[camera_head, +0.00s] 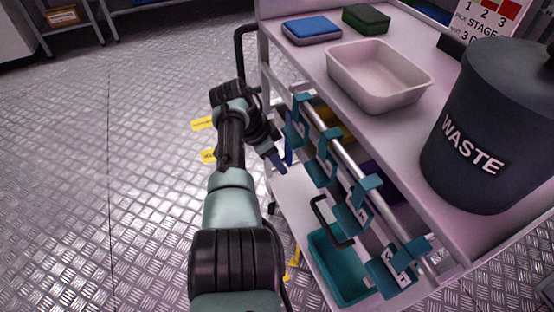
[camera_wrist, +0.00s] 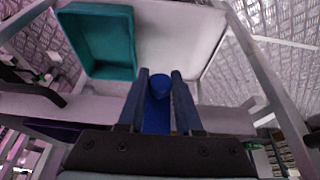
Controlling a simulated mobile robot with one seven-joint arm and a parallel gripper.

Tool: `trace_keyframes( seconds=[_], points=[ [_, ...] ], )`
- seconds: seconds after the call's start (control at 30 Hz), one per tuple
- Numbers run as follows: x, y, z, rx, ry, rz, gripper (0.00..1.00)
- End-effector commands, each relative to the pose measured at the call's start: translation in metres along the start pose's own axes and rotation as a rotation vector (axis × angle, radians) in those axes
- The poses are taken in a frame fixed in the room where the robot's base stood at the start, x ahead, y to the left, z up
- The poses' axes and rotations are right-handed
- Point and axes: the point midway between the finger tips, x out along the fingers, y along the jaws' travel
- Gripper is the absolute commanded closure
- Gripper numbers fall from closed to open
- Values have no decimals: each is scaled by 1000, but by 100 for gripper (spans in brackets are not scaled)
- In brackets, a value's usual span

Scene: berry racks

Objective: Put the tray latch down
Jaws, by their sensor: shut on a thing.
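The tray latch appears to be the blue, round-topped piece (camera_wrist: 157,118) in the wrist view. My gripper (camera_wrist: 159,82) is shut on it, one dark finger on each side. In the head view my gripper (camera_head: 279,162) is at the left side of the cart, beside the rail with teal brackets (camera_head: 320,170). A blue strip (camera_head: 288,152) shows near its fingers there. In the wrist view a teal bin (camera_wrist: 98,72) on a pale lower shelf (camera_wrist: 180,45) lies past the fingertips.
The teal bin (camera_head: 335,268) also shows low on the cart in the head view. A white tray (camera_head: 378,92), a blue sponge (camera_head: 312,28), a green sponge (camera_head: 366,19) and a black waste bin (camera_head: 490,125) stand on the top shelf.

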Motion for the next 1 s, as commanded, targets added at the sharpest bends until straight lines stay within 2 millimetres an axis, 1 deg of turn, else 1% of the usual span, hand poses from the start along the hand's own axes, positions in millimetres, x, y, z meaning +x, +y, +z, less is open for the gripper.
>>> trace_keyframes(
  seconds=[0.07,0.1,0.17,0.2,0.27,0.53,0.67,0.77,1.0],
  points=[
    [1,2,1,-1,-1,9,100],
    [1,2,1,-1,-2,9,65],
    [1,2,1,-1,-2,9,54],
    [1,2,1,-1,-2,8,47],
    [1,2,1,-1,-2,7,37],
    [0,1,0,0,-1,4,37],
    [-9,1,-1,0,0,2,37],
    [-26,1,-1,-1,0,2,37],
    [-80,0,-1,-2,0,1,37]
  ],
)
